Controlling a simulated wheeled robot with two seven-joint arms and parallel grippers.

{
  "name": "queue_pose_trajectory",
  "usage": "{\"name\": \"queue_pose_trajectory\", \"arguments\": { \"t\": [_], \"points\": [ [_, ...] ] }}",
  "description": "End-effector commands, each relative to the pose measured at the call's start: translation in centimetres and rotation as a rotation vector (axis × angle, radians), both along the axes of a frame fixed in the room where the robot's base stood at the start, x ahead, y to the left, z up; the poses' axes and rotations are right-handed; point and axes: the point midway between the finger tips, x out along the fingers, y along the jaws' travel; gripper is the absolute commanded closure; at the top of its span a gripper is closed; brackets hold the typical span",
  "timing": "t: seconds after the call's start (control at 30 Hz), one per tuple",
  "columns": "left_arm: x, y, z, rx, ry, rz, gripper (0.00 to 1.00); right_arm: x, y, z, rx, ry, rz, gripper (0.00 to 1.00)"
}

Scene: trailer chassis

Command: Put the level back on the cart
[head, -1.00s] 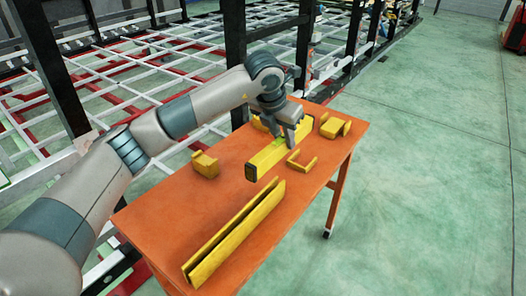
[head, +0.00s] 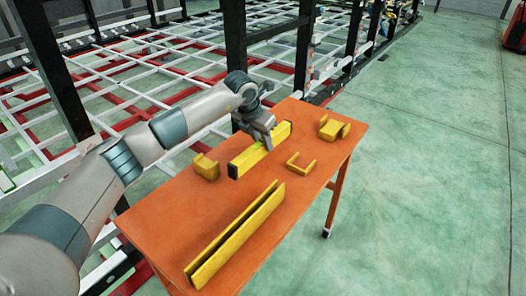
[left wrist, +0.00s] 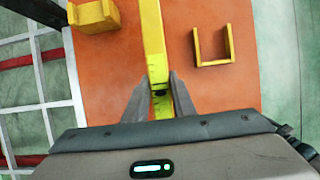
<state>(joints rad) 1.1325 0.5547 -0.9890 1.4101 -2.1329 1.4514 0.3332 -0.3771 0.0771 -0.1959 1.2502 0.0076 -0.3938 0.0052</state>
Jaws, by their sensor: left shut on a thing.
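The yellow level (head: 246,162) is a short bar with a dark end cap, over the far half of the orange cart (head: 225,212). My left gripper (head: 266,143) is shut on the level near its middle. In the left wrist view the level (left wrist: 153,45) runs away from between the two fingers (left wrist: 159,95), with the orange cart top (left wrist: 180,75) below it. I cannot tell for sure whether its underside touches the cart top. My right gripper is not in view.
On the cart lie a long yellow channel (head: 235,238) at the near end, a yellow block (head: 206,167) left of the level, a U-shaped bracket (head: 301,164) to its right and another yellow piece (head: 334,128) behind. A black and white chassis frame (head: 234,40) stands along the left side.

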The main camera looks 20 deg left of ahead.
Motion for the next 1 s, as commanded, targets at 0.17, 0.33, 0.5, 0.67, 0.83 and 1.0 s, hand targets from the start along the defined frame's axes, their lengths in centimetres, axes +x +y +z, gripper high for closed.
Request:
{"name": "queue_pose_trajectory", "arguments": {
  "t": [0.17,0.33,0.5,0.67,0.83,1.0],
  "points": [
    [-0.1,0.0,-1.1,-0.001,0.002,0.001,1.00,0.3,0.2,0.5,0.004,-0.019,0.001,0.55],
    [0.0,0.0,-3.1,0.000,0.001,0.001,1.00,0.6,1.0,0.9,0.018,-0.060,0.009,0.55],
    [0.0,0.0,-3.9,-0.001,-0.001,0.000,1.00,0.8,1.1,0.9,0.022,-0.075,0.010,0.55],
    [0.0,0.0,-3.9,0.000,-0.001,0.000,1.00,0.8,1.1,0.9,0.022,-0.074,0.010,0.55],
    [0.0,0.0,-4.1,0.000,0.000,0.000,0.67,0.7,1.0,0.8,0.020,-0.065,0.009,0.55],
    [0.0,0.0,-4.1,0.000,0.000,0.000,0.58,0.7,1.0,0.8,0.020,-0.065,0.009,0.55]
  ]
}}
